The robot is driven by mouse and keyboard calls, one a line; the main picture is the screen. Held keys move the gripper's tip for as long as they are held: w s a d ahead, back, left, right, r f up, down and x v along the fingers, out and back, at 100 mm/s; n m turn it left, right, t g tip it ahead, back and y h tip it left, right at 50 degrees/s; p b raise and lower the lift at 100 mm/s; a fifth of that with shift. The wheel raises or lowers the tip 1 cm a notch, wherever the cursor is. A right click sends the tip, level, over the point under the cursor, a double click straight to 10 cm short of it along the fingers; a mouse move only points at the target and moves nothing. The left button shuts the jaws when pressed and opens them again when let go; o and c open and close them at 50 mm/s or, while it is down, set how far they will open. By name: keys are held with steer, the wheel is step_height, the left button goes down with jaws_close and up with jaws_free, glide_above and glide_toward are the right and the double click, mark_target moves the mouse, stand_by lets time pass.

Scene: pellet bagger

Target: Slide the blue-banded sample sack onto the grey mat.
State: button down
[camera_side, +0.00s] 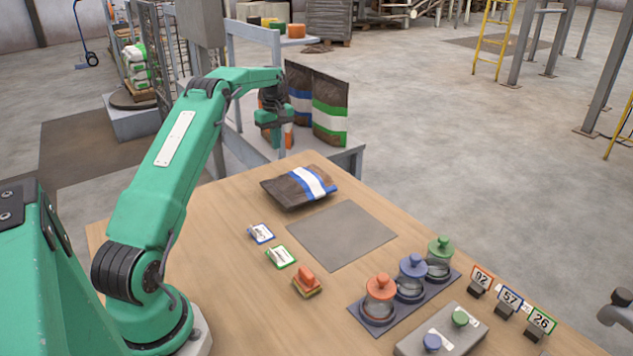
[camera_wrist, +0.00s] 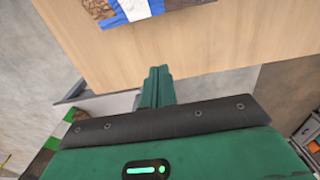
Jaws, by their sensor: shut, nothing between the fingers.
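The blue-banded sample sack (camera_side: 284,191), dark brown with a white and blue band, lies flat on the wooden table just behind the grey mat (camera_side: 342,236). A narrow strip of bare wood shows between them. The mat is empty. Part of the sack also shows at the top edge of the wrist view (camera_wrist: 140,9). My gripper (camera_side: 276,142) is beyond the sack, over the table's far edge, pointing down and apart from the sack. In the wrist view its fingers (camera_wrist: 158,72) are together with nothing between them. The mat is not visible in the wrist view.
Upright sacks with blue (camera_side: 300,100) and green (camera_side: 330,122) bands stand on a grey bench behind the table. Two cards (camera_side: 281,257), an orange-handled item (camera_side: 307,281), lidded jars (camera_side: 380,298), a button box (camera_side: 440,335) and number tags (camera_side: 510,298) surround the mat's near side.

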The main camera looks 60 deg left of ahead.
step_height(320, 180, down, 9)
steer(key=shift+r, duration=0.1)
steer(key=shift+d+r, duration=0.1)
steer(key=shift+d, duration=1.95)
steer(key=d, duration=1.8)
steer(key=shift+d, duration=0.2)
steer(key=shift+a, duration=0.15)
